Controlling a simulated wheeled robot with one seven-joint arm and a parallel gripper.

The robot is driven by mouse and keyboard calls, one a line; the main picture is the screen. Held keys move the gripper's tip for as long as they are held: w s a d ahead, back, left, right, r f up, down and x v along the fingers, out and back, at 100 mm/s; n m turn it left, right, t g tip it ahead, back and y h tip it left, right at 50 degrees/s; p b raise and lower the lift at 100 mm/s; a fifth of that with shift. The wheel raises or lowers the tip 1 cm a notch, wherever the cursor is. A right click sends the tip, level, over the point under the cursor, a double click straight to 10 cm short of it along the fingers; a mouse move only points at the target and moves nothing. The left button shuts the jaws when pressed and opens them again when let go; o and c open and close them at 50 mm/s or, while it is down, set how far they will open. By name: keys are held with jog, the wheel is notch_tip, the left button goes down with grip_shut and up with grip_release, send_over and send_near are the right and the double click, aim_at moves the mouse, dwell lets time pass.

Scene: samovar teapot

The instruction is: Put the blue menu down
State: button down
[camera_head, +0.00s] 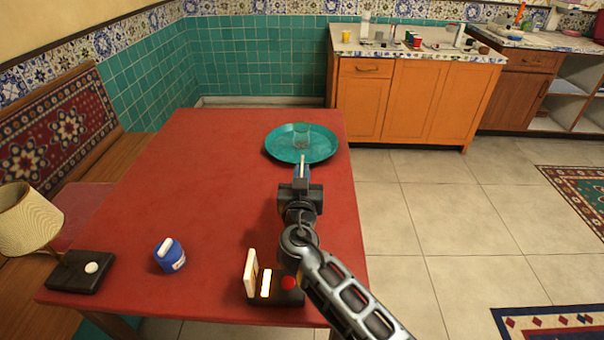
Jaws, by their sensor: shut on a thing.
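My gripper (301,183) is over the right part of the red table (200,190), just in front of the teal round tray (283,153). It is shut on a narrow blue thing with a pale end, which looks like the blue menu (303,171) seen nearly edge-on. The menu points away from me, its far end overlapping the tray's near rim in the picture. I cannot tell whether it touches the table or the tray. The gripper hides part of it.
A clear glass (301,136) stands on the tray. A blue jar (170,256), a black box with a white knob (82,270) and a dark device with a red button (288,284) are near the table's front. A lamp (28,219) is at left. The table's middle is clear.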

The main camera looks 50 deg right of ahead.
jog(key=shift+f+b, duration=0.2)
jog(key=shift+b, duration=0.15)
jog(key=c, duration=1.2)
grip_release()
jog(key=shift+r, duration=0.1)
jog(key=b+v, duration=0.2)
jog(key=v, duration=1)
jog(key=shift+r, duration=0.1)
